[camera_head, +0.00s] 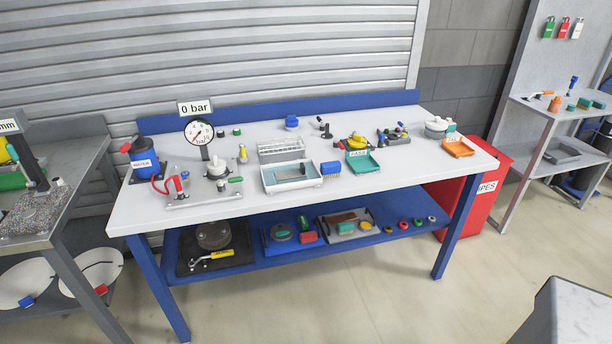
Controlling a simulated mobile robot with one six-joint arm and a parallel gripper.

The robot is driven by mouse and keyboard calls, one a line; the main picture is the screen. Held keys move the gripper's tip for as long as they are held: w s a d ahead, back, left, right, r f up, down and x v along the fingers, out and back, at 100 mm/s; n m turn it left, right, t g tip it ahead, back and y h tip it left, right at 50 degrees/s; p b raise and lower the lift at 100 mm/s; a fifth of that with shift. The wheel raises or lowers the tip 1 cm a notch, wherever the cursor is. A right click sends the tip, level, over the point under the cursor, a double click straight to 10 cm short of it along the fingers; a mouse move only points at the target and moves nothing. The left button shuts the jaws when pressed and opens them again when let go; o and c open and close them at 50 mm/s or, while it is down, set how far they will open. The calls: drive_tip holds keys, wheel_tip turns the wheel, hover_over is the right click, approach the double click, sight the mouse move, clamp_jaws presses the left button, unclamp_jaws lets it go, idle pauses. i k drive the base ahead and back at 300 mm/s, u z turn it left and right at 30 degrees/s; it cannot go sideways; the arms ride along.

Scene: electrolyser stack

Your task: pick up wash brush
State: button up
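A small blue block-shaped item (330,168) stands on the white bench top, just right of a shallow white wash tray (270,187). It looks like the wash brush, but it is too small to be certain and I cannot make out bristles. The tray seems to hold a small dark item (303,168) near its back right; I cannot tell what it is. My gripper is not in view.
The bench (400,180) has a clear front strip. A wire rack (282,150) stands behind the tray, a gauge fixture (200,133) to the left, and a teal tray (362,163) right of the blue item. A red bin (490,180) stands beside the bench.

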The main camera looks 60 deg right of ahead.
sight(333, 170)
drive_tip(key=z, duration=0.9)
drive_tip(key=k, duration=0.1)
drive_tip(key=u, duration=2.2)
drive_tip(key=k, duration=1.35)
drive_tip(key=z, duration=1)
